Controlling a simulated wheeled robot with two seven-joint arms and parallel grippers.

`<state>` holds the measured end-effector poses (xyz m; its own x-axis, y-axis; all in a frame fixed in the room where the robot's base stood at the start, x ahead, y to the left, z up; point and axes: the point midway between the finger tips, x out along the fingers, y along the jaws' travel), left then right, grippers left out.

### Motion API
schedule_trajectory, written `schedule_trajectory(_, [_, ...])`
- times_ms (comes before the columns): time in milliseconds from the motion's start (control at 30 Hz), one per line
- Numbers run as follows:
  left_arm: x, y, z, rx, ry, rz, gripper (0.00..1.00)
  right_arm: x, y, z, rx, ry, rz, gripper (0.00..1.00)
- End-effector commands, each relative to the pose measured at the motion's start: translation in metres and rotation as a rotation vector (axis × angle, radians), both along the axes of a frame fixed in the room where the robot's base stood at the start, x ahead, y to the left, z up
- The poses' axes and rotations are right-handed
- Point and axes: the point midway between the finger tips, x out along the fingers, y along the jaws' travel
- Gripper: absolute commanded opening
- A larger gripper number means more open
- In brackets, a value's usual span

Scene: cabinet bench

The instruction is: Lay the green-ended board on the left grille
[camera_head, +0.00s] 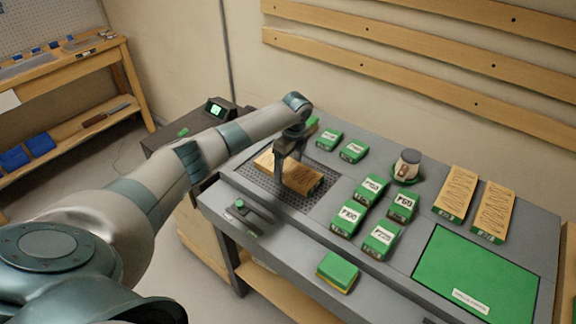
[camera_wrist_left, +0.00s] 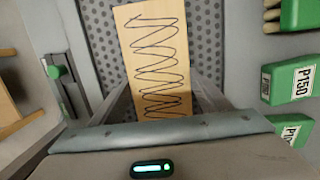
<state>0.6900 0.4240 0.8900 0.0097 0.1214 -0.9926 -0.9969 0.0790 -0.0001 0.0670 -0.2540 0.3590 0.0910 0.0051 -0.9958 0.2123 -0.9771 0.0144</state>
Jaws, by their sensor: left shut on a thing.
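A tan board (camera_head: 264,160) with dark scribbled lines is over the left grille (camera_head: 245,172), a dark perforated panel set in the bench. The board also shows in the left wrist view (camera_wrist_left: 155,50), with the grille (camera_wrist_left: 103,40) on both sides of it. My left gripper (camera_head: 290,183) points down and is shut on the board, its fingers on either side. I cannot tell whether the board touches the grille or hangs just above it. No green end is clear on this board. My right gripper is not in view.
Several green sanding blocks (camera_head: 372,188) stand right of the grille. Two scribbled boards (camera_head: 455,190) with green ends lie farther right, behind a green mat (camera_head: 470,275). A cup-like sander (camera_head: 407,165) stands at the back. A green-yellow block (camera_head: 338,271) sits at the front edge.

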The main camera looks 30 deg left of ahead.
Motion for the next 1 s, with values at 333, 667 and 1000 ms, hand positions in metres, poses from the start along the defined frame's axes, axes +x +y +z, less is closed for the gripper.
schedule_trajectory(333, [0.0,0.0,-0.002,0.0,0.0,0.001,0.89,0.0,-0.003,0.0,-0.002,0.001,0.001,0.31])
schedule_trajectory(667, [0.0,0.0,0.001,0.0,-0.001,0.0,0.89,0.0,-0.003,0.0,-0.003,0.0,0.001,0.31])
schedule_trajectory(1000, [0.001,-0.004,0.037,0.0,-0.005,-0.001,0.89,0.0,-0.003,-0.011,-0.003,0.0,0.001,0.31])
